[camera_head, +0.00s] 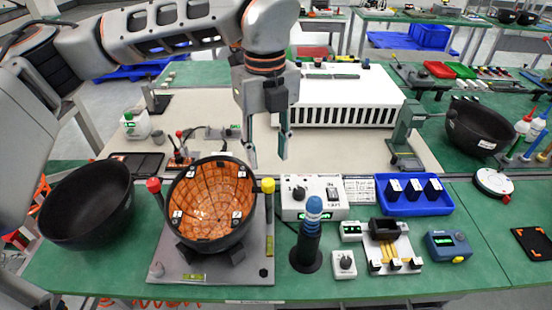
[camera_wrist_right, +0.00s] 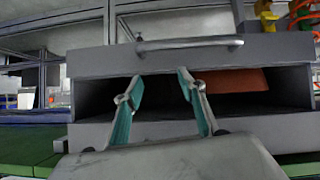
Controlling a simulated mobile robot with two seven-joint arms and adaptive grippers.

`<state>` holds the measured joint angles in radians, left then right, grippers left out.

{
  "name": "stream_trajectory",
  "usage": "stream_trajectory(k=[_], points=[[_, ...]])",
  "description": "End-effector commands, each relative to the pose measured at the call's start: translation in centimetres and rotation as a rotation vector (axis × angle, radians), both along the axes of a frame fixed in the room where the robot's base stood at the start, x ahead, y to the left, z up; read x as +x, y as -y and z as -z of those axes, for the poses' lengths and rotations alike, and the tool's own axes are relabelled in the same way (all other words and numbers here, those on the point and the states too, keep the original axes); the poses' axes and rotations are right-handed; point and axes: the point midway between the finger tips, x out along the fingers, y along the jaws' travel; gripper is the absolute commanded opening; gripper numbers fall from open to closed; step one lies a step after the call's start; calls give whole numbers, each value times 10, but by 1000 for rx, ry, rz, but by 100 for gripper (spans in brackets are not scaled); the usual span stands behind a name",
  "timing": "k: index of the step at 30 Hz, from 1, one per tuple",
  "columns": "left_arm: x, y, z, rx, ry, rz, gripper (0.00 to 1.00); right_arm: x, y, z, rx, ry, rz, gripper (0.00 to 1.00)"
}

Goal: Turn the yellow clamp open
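The yellow clamp (camera_head: 268,185) is a yellow-topped post at the right of a round fixture on a grey plate (camera_head: 225,272). A black bowl with a copper-coloured, gridded inside (camera_head: 212,200) sits tilted on that plate. A red-topped clamp (camera_head: 153,185) stands at its left. My left gripper (camera_head: 268,158) points down, its fingers apart and empty, just above and behind the yellow clamp in the picture; I see no contact. My right gripper (camera_wrist_right: 162,85) is open and empty in the right wrist view, in front of a grey box opening.
A black bowl (camera_head: 88,205) stands left of the plate. A white control box (camera_head: 314,198) and a blue-topped black stand (camera_head: 312,235) are close on the right. The grey box (camera_wrist_right: 85,62) has a bar handle and a brown-orange piece inside (camera_wrist_right: 235,81).

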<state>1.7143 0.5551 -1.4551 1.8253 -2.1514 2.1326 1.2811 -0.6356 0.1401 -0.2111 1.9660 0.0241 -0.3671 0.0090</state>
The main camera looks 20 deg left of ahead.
Motion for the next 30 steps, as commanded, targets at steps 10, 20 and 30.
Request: stream_trajectory(k=[10, 20, 30], points=[[-1, 0, 43, 0, -6, 1, 37, -14, 0, 11, -2, -31, -2, 40], [0, 0, 76, -1, -1, 0, 37, -7, -1, 1, 0, -13, -2, 40], [0, 0, 78, -1, -1, 0, 27, -6, -1, 0, 1, -10, -1, 40]])
